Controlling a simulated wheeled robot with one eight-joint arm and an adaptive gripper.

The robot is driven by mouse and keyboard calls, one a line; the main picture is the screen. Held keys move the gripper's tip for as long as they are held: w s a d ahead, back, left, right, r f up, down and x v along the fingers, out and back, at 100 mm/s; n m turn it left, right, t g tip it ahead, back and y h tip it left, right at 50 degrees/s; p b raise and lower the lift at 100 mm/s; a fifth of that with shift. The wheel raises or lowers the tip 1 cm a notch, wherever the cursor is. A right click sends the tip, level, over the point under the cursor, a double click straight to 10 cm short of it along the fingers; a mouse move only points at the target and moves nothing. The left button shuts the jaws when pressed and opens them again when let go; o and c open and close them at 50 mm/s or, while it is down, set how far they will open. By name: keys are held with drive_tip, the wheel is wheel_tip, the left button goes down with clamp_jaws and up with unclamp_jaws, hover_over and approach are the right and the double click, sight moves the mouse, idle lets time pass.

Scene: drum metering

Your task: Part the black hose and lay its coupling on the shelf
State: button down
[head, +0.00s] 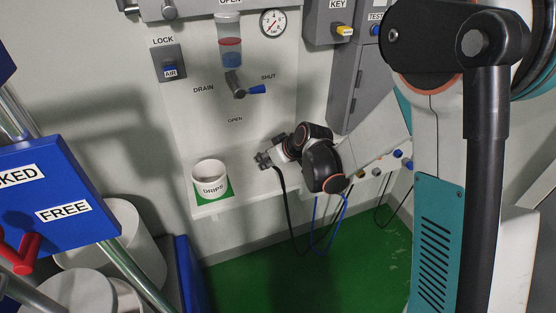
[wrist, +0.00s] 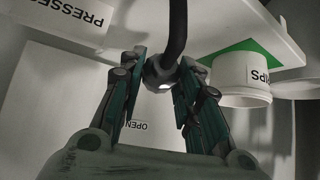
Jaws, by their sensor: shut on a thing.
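In the wrist view my gripper (wrist: 160,80) is shut on a metallic hex coupling (wrist: 161,70) at the end of the black hose (wrist: 177,28). The coupling looks clear of any socket. The shelf also shows in the wrist view (wrist: 225,22), seen upside down. I cannot tell whether the coupling touches it.
A white DRIPS cup (head: 210,183) stands on a green patch on the shelf, left of my gripper. Several small fittings (head: 397,153) and a blue hose (head: 340,215) are low at the right. A drain valve (head: 238,87) is above.

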sight(263, 178)
drive_tip(key=shift+a+f, duration=0.1)
drive_tip(key=shift+a, duration=0.25)
drive_tip(key=shift+d+f+b, duration=0.1)
drive_tip(key=shift+f+b, duration=1.8)
drive_tip(key=shift+f, duration=0.85)
drive_tip(key=shift+f, duration=0.45)
drive_tip(key=shift+s+d+f, duration=0.1)
drive_tip(key=shift+s+f, duration=0.25)
drive_tip(key=shift+f, duration=0.2)
drive_tip(key=c, duration=1.2)
unclamp_jaws()
drive_tip(key=shift+o, duration=0.6)
drive_tip(key=shift+w+f, duration=0.2)
drive_tip(key=shift+f, duration=0.05)
drive_tip(key=shift+s+r, duration=0.1)
